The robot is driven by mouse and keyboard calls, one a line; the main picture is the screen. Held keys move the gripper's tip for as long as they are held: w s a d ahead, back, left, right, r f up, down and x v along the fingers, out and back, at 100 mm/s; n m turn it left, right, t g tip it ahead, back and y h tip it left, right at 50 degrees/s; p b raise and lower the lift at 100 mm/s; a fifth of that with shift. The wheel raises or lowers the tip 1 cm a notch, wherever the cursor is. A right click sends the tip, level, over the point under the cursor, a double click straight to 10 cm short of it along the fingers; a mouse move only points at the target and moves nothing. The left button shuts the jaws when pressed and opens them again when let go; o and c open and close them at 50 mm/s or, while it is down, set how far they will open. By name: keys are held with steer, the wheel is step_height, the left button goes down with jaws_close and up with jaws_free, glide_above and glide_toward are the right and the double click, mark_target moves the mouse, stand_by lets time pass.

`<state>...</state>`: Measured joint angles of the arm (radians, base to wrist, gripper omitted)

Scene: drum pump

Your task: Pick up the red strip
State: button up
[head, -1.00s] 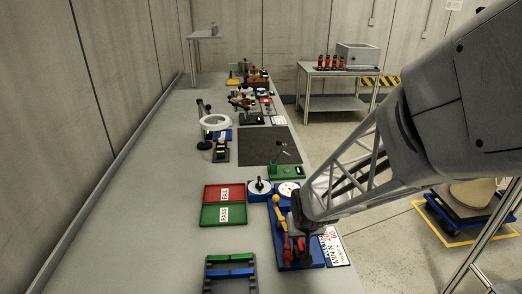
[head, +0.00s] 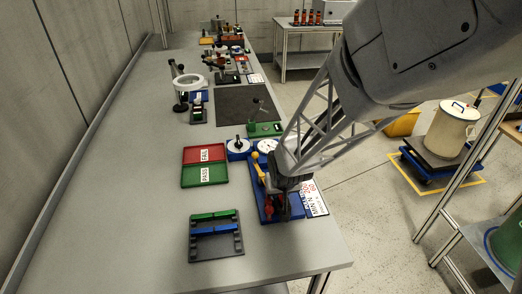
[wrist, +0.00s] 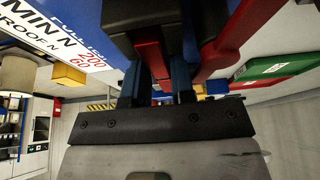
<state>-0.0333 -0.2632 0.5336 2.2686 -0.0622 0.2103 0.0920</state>
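My gripper (wrist: 157,85) shows in the wrist view with two blue fingers standing apart. A red strip (wrist: 152,55) shows in the gap between them, running up to a black block. I cannot tell whether the fingers touch it. A second, longer red part (wrist: 228,40) lies to the right of the fingers. In the head view my gripper (head: 288,190) is low over the blue fixture (head: 264,206) at the table's right edge. Red parts show there below my gripper, mostly hidden by it.
A yellow-knobbed lever (head: 256,157) stands at the fixture's left. Red FAIL (head: 190,154) and green PASS (head: 190,178) trays lie left of it. A dark rack (head: 216,246) with green and blue strips is at the front. The left side of the table is clear.

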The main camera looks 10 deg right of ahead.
jaws_close()
steer(key=shift+r, duration=0.8)
step_height(320, 180, up, 2)
steer(key=shift+r, duration=0.1)
steer(key=s+r, duration=0.1)
steer(key=s, duration=1.5)
steer(key=shift+d, duration=0.25)
steer(key=shift+r, duration=0.1)
steer(key=shift+r, duration=0.2)
steer(key=shift+r, duration=1.3)
